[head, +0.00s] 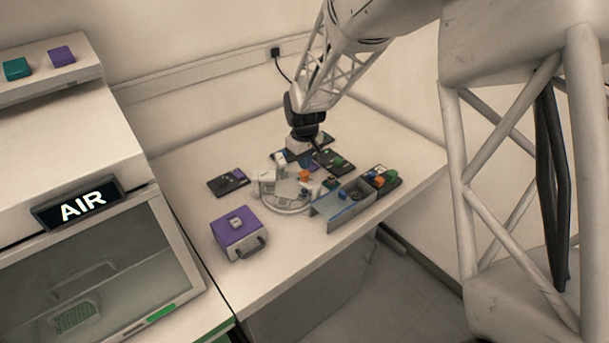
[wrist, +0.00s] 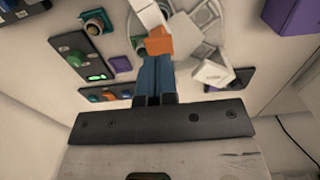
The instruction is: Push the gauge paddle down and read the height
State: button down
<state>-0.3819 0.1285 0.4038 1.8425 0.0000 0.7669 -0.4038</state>
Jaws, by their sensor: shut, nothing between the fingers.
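My gripper (head: 311,168) reaches down over the round white stage (head: 288,205) on the bench. In the wrist view its two blue fingers (wrist: 155,62) are shut together with nothing between them. A small orange block (head: 304,176), likely the gauge paddle, sits right by the fingertips. It also shows in the wrist view (wrist: 158,40), attached to or beside a white arm (wrist: 149,14). I cannot tell whether the fingertips touch it. No height reading is legible; a small panel with a green lit display (wrist: 97,77) is beside the stage.
A purple-topped case (head: 238,228) stands front left of the stage. A grey open tray (head: 345,203) is close on its right. Dark control panels with coloured knobs (head: 380,178) lie around. Bare bench (head: 395,145) lies at the back right.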

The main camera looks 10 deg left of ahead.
aim_at(305, 172)
jog(key=shift+f, duration=2.05)
dwell(0.9)
jog(key=shift+r, duration=0.1)
dwell(0.4)
jog(key=shift+r, duration=3.45)
